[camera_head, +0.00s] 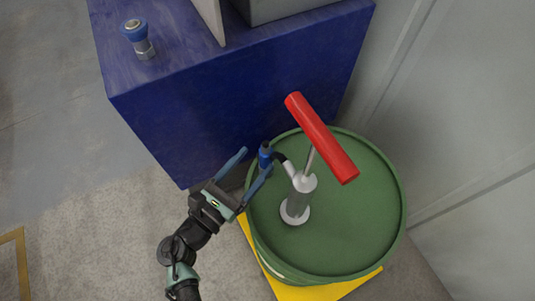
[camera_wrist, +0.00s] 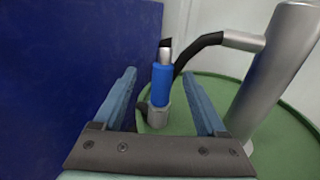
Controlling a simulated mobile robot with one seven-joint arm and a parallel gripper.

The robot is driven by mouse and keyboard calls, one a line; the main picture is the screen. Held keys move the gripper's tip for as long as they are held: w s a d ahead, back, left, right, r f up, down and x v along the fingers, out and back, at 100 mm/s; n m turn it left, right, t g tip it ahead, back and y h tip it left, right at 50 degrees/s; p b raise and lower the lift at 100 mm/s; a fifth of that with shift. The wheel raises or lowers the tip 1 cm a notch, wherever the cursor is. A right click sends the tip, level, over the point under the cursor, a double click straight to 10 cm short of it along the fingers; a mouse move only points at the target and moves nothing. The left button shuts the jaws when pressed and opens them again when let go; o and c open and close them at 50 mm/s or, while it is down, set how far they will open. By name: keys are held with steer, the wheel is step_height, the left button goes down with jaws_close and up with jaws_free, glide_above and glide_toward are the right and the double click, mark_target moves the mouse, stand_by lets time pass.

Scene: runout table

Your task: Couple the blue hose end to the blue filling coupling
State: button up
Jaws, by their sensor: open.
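The blue hose end (camera_head: 264,155), with a dark tip and a grey metal lower part, stands roughly upright at the left edge of the green drum. In the wrist view the hose end (camera_wrist: 162,88) shows between my fingers, with a gap on each side. My gripper (camera_head: 255,164) is open, its fingers pointing at the hose end; how deep it lies between them I cannot tell. The blue filling coupling (camera_head: 136,33), blue-topped on a metal stem, stands upright on the blue cabinet top at upper left, well apart from my gripper.
The green drum (camera_head: 350,235) carries a grey hand pump (camera_head: 298,202) with a red handle (camera_head: 321,138) and a black hose (camera_wrist: 196,48). The blue cabinet (camera_head: 235,95) rises close behind. A yellow base (camera_head: 298,292) lies under the drum. Floor at left is clear.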

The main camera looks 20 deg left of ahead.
steer(key=x, duration=0.7)
steer(key=shift+w+d+b, duration=0.25)
steer(key=shift+w+b, duration=0.05)
steer(key=shift+b, duration=0.1)
jaws_close()
